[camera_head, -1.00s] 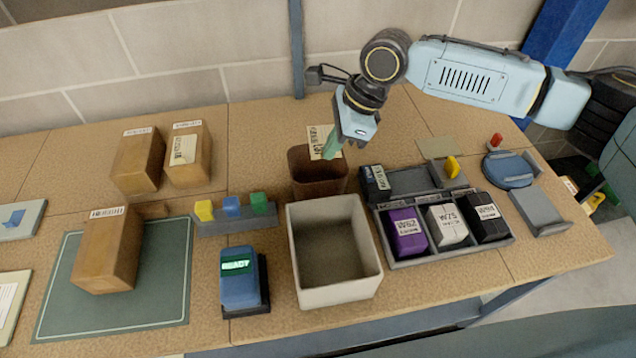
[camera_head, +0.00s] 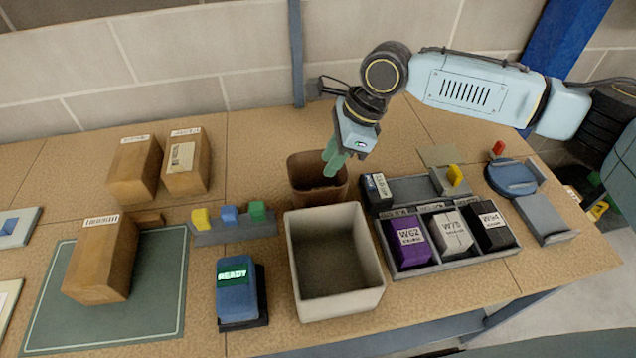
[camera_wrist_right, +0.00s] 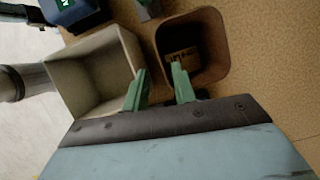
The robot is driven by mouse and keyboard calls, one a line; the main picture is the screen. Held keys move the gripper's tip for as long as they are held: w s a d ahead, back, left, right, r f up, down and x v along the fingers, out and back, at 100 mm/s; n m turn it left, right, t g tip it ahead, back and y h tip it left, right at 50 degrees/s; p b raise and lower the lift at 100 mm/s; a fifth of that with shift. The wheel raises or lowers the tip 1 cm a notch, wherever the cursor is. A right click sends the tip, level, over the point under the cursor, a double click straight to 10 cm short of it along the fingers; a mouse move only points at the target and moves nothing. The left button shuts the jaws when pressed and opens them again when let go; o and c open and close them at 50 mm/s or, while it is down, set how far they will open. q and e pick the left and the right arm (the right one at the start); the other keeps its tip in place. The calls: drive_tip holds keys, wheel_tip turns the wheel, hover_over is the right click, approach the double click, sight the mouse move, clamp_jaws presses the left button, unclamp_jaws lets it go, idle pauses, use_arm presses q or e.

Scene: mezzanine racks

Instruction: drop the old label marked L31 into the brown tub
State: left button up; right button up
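The brown tub (camera_head: 318,195) stands behind the pale bin, and its opening also shows in the wrist view (camera_wrist_right: 212,45). A label (camera_wrist_right: 182,58) with dark print lies inside the tub in the wrist view. Its marking is too blurred to read, and one fingertip covers part of its near edge. My right gripper (camera_head: 334,165) is above the tub's right side, with its green fingers pointing down. In the wrist view its two fingers (camera_wrist_right: 160,72) are apart with nothing between them. My left gripper is not in view.
The pale bin (camera_head: 337,304) stands in front of the tub. A grey rack (camera_head: 408,265) with purple, white and black boxes is to the right. A blue device reading READY (camera_head: 238,292) and several cardboard boxes (camera_head: 103,262) are to the left.

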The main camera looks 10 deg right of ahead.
drive_tip(key=v, duration=1.3)
drive_tip(key=shift+r, duration=0.15)
drive_tip(key=shift+s, duration=0.2)
